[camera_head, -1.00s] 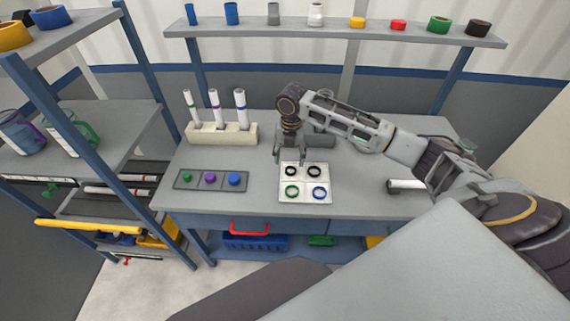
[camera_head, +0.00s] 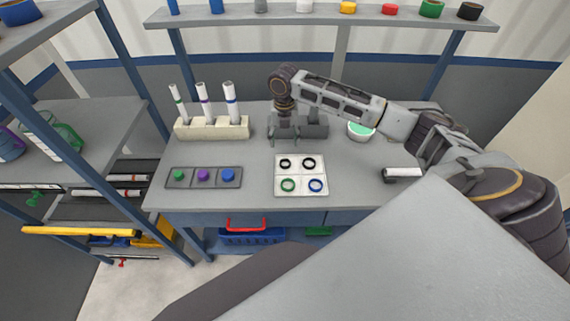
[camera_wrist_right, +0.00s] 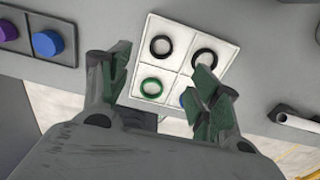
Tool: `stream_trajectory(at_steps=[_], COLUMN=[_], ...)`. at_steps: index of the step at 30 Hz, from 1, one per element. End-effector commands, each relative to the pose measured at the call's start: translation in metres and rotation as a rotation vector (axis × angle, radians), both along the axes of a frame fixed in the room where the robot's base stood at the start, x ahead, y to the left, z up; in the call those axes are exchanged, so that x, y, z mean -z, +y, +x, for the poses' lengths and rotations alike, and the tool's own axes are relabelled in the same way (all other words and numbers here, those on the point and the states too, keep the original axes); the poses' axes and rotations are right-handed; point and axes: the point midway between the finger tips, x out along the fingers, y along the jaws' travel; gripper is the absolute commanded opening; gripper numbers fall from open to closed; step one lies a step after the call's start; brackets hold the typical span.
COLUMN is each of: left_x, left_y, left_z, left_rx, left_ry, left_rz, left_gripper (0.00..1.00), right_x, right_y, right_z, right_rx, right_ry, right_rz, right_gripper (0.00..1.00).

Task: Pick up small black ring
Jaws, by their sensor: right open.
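The small black ring (camera_head: 285,163) lies in the back left cell of a white four-cell tray (camera_head: 301,177) on the table. A slightly larger black ring (camera_head: 309,163) lies in the back right cell. Both rings also show in the right wrist view, the small one (camera_wrist_right: 161,47) left of the larger one (camera_wrist_right: 205,60). My right gripper (camera_head: 284,141) is just behind the tray, apart from the rings. In the right wrist view its two fingers (camera_wrist_right: 160,88) are spread and empty, with the tray between and beyond them. My left gripper is not in view.
A green ring (camera_head: 287,185) and a blue ring (camera_head: 316,185) lie in the tray's front cells. A grey button panel (camera_head: 239,184) and a rack (camera_head: 212,130) of upright tubes stand to the left. A white cylinder (camera_head: 403,172) lies to the right. The table's front edge is clear.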

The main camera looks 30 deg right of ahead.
Motion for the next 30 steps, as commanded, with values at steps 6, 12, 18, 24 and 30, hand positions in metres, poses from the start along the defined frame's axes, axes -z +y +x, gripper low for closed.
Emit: stream_trajectory(at_steps=[6, 12, 18, 24, 30], left_x=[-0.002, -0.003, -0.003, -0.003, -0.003], left_y=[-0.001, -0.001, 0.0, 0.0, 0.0], left_z=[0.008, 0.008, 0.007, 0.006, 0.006], left_rx=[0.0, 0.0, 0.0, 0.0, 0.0], left_ry=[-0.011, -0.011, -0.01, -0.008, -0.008], left_rz=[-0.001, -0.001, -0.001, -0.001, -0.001], left_gripper=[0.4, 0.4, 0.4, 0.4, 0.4], right_x=[0.03, 0.055, 0.068, 0.07, 0.071], right_y=[0.0, 0.0, 0.0, 0.0, 0.0], right_z=[-0.001, -0.001, -0.001, -0.001, -0.001], right_rx=[0.0, 0.001, 0.001, 0.0, 0.0], right_ry=[0.002, 0.003, 0.001, 0.001, 0.001], right_rz=[0.0, 0.001, 0.0, 0.0, 0.0], right_gripper=[0.63, 0.63, 0.63, 0.63, 0.63])
